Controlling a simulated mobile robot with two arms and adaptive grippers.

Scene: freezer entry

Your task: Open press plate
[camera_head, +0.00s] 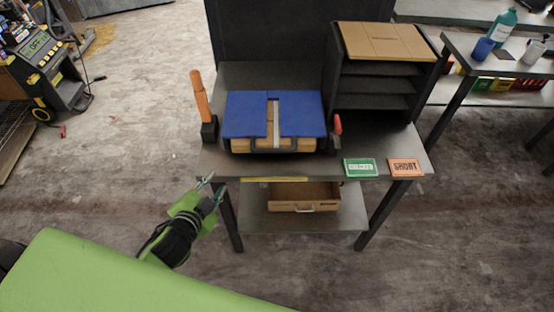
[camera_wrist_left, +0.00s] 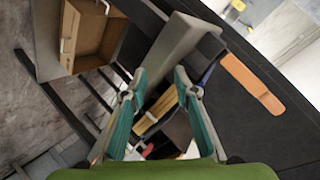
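The press (camera_head: 274,145) stands on the grey table, with a blue plate (camera_head: 245,112) lying flat on its wooden base. A metal strip (camera_head: 276,122) runs down the plate's middle. An orange lever (camera_head: 200,95) stands upright at its left, and a red handle (camera_head: 337,124) is at its right. The orange lever also shows in the left wrist view (camera_wrist_left: 252,83). My left gripper (camera_head: 212,186) is in front of the table's left front corner, below and apart from the press. In the wrist view its fingers (camera_wrist_left: 160,76) are spread with nothing held. My right gripper is not in view.
A shelf rack (camera_head: 376,83) stands right of the press. A green card (camera_head: 360,167) and an orange "SHORT" card (camera_head: 405,167) lie at the table's front right. An open wooden drawer box (camera_head: 303,206) is on the lower shelf. The table's front edge and leg (camera_head: 231,220) are close to my left gripper.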

